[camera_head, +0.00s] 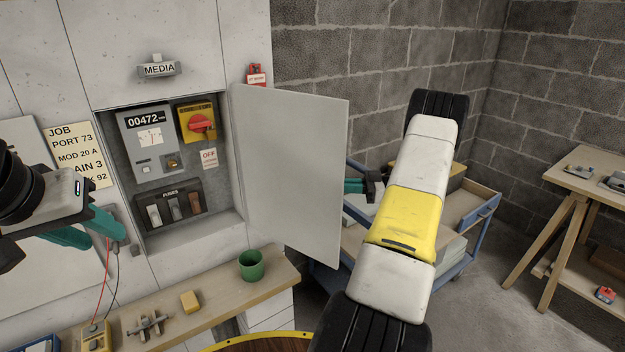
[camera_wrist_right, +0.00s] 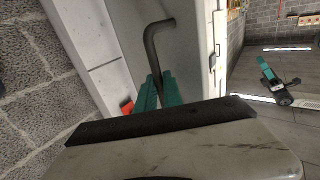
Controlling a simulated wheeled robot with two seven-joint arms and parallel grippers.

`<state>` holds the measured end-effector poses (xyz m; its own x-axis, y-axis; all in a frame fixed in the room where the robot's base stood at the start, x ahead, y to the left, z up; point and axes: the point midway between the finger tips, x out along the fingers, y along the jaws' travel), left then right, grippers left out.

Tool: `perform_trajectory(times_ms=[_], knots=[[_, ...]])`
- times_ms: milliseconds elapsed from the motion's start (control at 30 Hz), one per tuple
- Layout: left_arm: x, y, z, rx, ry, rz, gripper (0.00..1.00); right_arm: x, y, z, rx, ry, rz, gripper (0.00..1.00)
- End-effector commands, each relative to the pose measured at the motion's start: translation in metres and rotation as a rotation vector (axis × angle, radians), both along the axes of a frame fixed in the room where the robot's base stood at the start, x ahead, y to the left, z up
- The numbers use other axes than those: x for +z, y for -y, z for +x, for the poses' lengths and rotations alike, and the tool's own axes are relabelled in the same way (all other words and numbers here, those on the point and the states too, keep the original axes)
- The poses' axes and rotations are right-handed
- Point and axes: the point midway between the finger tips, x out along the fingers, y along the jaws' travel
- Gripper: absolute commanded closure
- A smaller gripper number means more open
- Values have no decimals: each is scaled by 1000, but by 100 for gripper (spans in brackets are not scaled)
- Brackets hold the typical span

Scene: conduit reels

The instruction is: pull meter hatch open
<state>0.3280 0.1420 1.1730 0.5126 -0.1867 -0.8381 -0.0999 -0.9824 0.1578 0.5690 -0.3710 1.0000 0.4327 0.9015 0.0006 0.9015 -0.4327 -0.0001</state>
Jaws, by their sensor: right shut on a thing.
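The meter hatch (camera_head: 300,170) is a pale grey door that stands swung wide open on the right of its recess. Inside the recess are the meter (camera_head: 147,140) reading 00472, a red switch on a yellow plate (camera_head: 198,123) and a row of fuses (camera_head: 172,208). My right gripper (camera_wrist_right: 158,90) is shut on the dark bent hatch handle (camera_wrist_right: 148,45) on the door's outer face. In the head view the door hides its fingertips and the handle. My left gripper (camera_head: 106,238) is open and empty, left of the recess near the wall.
A blue trolley (camera_head: 470,222) stands behind my right arm. A wooden workbench (camera_head: 590,172) is at the far right.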

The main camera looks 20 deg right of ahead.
Motion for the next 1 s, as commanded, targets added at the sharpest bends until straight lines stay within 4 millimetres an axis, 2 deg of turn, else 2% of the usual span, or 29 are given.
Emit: perform_trajectory(times_ms=[433,467,567,867,1000], knots=[[0,0,0,0,0,0,64,1,-1,1,7,2,1,100],[0,0,0,0,0,0,64,1,-1,1,7,2,1,87],[0,0,0,0,0,0,64,1,-1,0,7,1,0,68],[0,0,0,0,0,0,64,0,2,-1,5,0,0,68],[0,0,0,0,0,0,64,0,16,-7,3,0,0,68]])
